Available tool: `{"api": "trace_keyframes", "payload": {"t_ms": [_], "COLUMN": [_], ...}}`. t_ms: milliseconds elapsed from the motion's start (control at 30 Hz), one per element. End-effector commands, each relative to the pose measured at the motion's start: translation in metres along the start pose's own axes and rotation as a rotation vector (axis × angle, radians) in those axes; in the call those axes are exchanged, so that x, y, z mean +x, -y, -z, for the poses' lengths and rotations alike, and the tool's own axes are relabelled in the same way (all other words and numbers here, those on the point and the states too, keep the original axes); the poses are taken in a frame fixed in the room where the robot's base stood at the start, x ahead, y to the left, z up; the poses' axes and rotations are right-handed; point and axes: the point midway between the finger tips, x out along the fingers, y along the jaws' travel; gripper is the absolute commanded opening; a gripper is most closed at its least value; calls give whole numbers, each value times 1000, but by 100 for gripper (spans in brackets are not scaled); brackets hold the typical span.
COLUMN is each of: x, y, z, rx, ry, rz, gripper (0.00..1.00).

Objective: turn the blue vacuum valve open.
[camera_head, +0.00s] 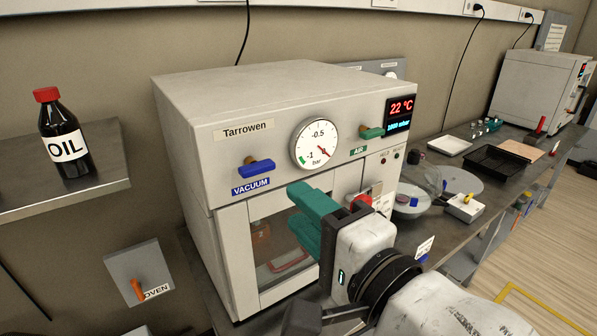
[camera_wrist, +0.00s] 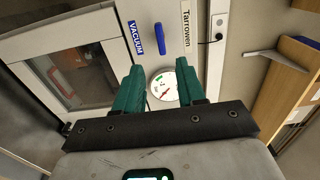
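The blue vacuum valve (camera_head: 256,167) is a bar handle on the upper left front of the white Tarrowen oven (camera_head: 300,92), above the VACUUM label (camera_head: 251,187). The handle lies roughly level, parallel to the label. The wrist view also shows the blue handle (camera_wrist: 159,39), ahead of the fingers. My gripper (camera_head: 302,213) has green fingers, spread apart with nothing between them. It is in front of the oven, right of and below the valve in the head view, and apart from it. In the wrist view the gauge shows between the fingers (camera_wrist: 160,78).
The round gauge (camera_head: 318,145) is right of the valve, then the green AIR handle (camera_head: 372,132) and the display (camera_head: 400,115). The oven's windowed door is below. An oil bottle (camera_head: 62,133) stands on a shelf (camera_head: 100,160) at left. Bowls and trays crowd the bench at right.

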Motion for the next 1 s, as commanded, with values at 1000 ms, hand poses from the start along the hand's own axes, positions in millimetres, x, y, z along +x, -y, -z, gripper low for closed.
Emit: {"api": "trace_keyframes", "payload": {"t_ms": [1000], "x": [107], "y": [1], "z": [-1], "rx": [4], "ry": [1], "rz": [2], "gripper": [39]}}
